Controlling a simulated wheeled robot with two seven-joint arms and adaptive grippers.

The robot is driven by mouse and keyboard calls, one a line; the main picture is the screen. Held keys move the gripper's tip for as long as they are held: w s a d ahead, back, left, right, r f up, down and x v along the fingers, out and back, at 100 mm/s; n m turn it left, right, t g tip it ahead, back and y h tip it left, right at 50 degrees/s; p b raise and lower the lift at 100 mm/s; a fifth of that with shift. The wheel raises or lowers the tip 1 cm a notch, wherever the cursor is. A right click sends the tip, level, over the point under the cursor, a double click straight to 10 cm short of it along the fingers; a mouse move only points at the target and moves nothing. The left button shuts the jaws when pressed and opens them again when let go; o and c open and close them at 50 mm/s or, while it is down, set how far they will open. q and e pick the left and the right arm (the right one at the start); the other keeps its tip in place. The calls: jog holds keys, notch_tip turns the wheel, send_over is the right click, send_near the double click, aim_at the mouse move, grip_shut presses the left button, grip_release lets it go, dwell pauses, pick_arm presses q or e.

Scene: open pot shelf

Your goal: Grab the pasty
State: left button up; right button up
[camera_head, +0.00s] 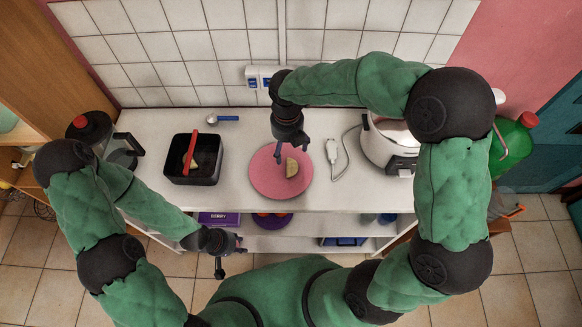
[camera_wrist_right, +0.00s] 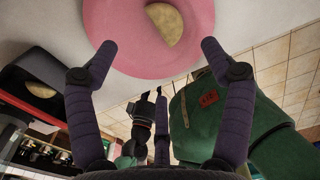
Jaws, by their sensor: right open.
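The pasty (camera_head: 292,167) is a tan half-moon lying on a round pink plate (camera_head: 268,186) on the white counter. In the right wrist view the pasty (camera_wrist_right: 168,24) lies on the plate (camera_wrist_right: 115,25), beyond and between my fingertips. My right gripper (camera_head: 292,151) is above the plate, open and empty. Its two fingers (camera_wrist_right: 157,45) are spread wide in the wrist view, and neither visibly touches the pasty. My left gripper (camera_head: 231,258) is low in front of the counter, its fingers apart and empty.
A black square pan (camera_head: 207,170) with a red-handled utensil (camera_head: 191,150) stands left of the plate. A blue-handled spoon (camera_head: 222,119) lies behind. A white cooker (camera_head: 388,150) and a white corded device (camera_head: 336,158) are right. A lower shelf (camera_head: 300,243) holds several items.

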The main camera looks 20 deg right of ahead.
jog(key=b, duration=0.1)
send_over(290, 166)
jog(key=f, duration=0.5)
jog(key=shift+w+a, duration=0.2)
jog(key=shift+a, duration=0.05)
jog(key=f+b, duration=0.1)
jog(key=f, duration=0.1)
jog(key=f+b, duration=0.1)
jog(key=f, duration=0.2)
jog(key=shift+s+d+f, duration=0.15)
jog(key=shift+d, duration=0.05)
jog(key=c, duration=1.3)
